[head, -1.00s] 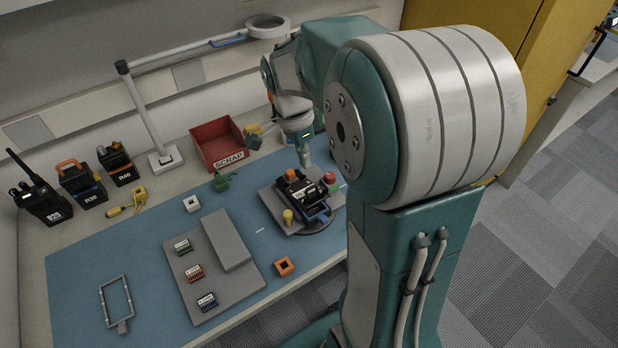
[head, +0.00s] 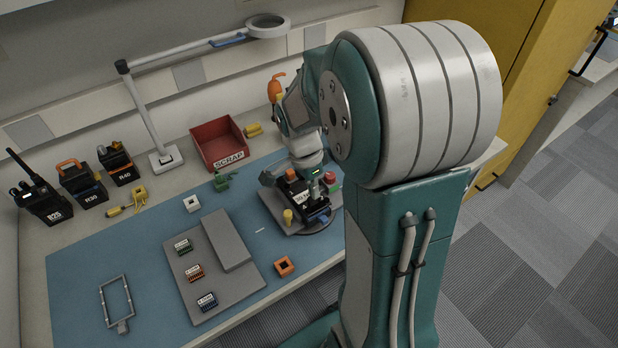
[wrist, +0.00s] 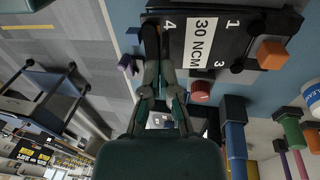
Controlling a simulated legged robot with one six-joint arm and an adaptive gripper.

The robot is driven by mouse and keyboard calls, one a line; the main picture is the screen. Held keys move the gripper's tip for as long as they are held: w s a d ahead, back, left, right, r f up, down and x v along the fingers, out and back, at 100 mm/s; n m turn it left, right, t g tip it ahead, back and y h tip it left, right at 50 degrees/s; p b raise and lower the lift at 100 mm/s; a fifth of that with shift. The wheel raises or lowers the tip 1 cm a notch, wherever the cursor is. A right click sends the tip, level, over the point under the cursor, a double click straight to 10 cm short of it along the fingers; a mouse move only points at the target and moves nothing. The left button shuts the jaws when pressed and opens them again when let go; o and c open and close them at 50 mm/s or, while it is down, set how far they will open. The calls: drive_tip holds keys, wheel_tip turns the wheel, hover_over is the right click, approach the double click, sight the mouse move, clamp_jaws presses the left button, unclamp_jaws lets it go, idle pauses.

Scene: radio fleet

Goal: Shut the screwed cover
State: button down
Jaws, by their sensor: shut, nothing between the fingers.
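A black device (head: 313,207) sits on a grey plate (head: 275,208) at the right of the blue mat. In the wrist view its black face (wrist: 222,55) fills the upper right, with a "30 NCM" label, the numbers 1, 3 and 4, and dark round knobs beside some numbers. I cannot tell whether this cover is seated. My gripper (wrist: 160,45) is shut and empty, its fingertips at the face's left edge near number 4; contact is unclear. In the head view my wrist hides most of the gripper above the device.
A red knob (head: 331,178) and yellow post (head: 288,216) flank the device. A red scrap bin (head: 218,143) and lamp stand (head: 165,158) are behind. Mat's lower left holds a frame (head: 117,303).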

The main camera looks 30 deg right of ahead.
drive_tip(key=shift+s+f, duration=0.5)
drive_tip(key=shift+f, duration=0.3)
